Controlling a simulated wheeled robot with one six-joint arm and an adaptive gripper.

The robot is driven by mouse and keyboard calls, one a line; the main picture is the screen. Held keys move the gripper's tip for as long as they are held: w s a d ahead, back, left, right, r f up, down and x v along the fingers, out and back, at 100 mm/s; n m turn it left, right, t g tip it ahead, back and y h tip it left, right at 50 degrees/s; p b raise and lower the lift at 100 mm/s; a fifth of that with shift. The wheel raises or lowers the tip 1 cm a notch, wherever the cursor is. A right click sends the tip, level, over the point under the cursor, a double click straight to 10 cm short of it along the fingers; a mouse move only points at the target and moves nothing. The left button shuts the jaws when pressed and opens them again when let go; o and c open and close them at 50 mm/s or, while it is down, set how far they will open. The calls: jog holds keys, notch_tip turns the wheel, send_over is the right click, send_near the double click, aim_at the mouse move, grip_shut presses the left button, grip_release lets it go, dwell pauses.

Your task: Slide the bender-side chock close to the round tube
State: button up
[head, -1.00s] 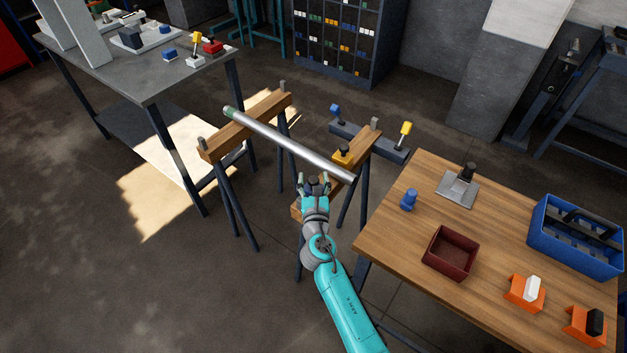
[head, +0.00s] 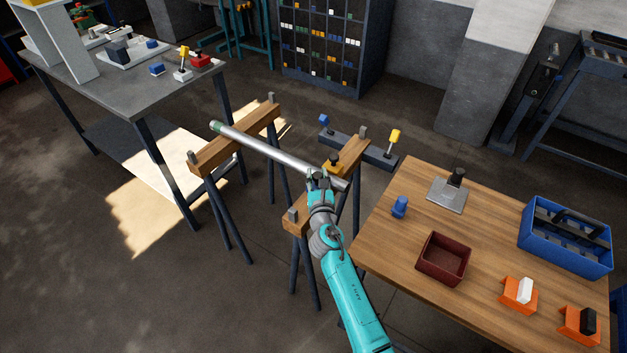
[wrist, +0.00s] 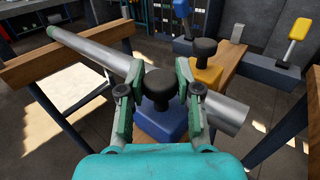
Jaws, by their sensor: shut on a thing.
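A blue chock (wrist: 158,122) with a black knob (wrist: 160,86) shows in the wrist view. My gripper (head: 320,178) is shut on this chock; in the wrist view its fingers (wrist: 157,72) flank the knob. The silver round tube (head: 265,150) has a green far end and rests across two wooden trestle beams. It also passes just beyond the blue chock in the wrist view (wrist: 102,60); whether they touch I cannot tell. A yellow chock (head: 335,164) with a black knob sits on the same right beam (head: 353,150), on the tube's far side.
The left trestle beam (head: 234,142) has upright end pegs. A wooden table (head: 395,255) at right holds a blue knob piece (head: 400,206), a dark red bin (head: 444,258) and a blue crate (head: 565,236). A dark bar with coloured handles (head: 378,152) lies behind the right trestle.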

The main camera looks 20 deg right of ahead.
jog(key=o, duration=0.9)
jog(key=shift+d, duration=0.1)
jog(key=v, duration=1.2)
